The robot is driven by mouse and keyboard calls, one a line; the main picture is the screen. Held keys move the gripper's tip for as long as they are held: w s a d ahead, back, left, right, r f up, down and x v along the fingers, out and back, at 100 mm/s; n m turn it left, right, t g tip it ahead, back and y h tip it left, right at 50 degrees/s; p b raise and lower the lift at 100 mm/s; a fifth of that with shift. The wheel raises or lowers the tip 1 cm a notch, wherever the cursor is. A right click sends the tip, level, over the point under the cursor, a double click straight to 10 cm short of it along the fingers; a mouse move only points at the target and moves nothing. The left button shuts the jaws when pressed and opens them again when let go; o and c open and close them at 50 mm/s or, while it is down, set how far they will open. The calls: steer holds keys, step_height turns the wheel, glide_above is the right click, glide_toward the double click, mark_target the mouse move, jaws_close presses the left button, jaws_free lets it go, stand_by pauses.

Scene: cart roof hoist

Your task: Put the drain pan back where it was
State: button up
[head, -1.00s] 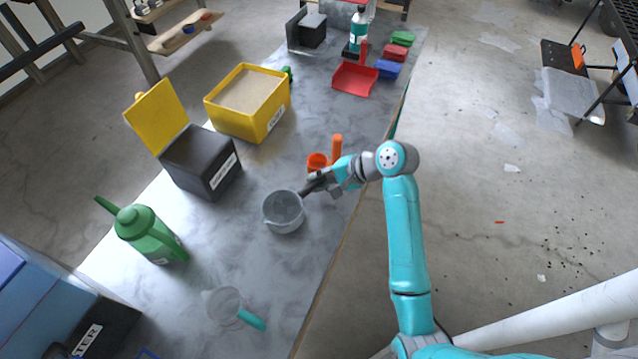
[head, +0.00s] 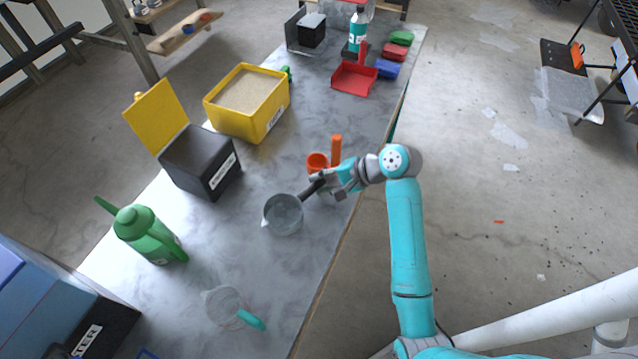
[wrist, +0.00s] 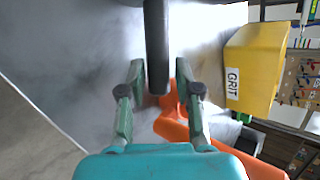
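The drain pan (head: 284,228) is a round grey pan with a black handle, on the grey bench top left of my gripper. It appears to rest on the bench, its handle pointing up and right toward me. My gripper (head: 328,185) is at the handle's end. In the wrist view, the black handle (wrist: 157,45) lies between the two fingers of my gripper (wrist: 160,85), with a visible gap on each side, so the gripper is open. The pan's bowl is mostly out of the wrist view.
An orange scoop (head: 317,162) stands close behind my gripper. A yellow GRIT box (head: 235,122), a black box (head: 195,170) with a yellow lid, a green can (head: 146,235) and a clear jug (head: 226,305) stand around. Bench between pan and jug is clear.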

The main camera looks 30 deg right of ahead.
steer(key=v, duration=1)
steer(key=shift+s+d+r, duration=0.2)
steer(key=shift+s+d, duration=0.05)
steer(key=shift+d, duration=0.05)
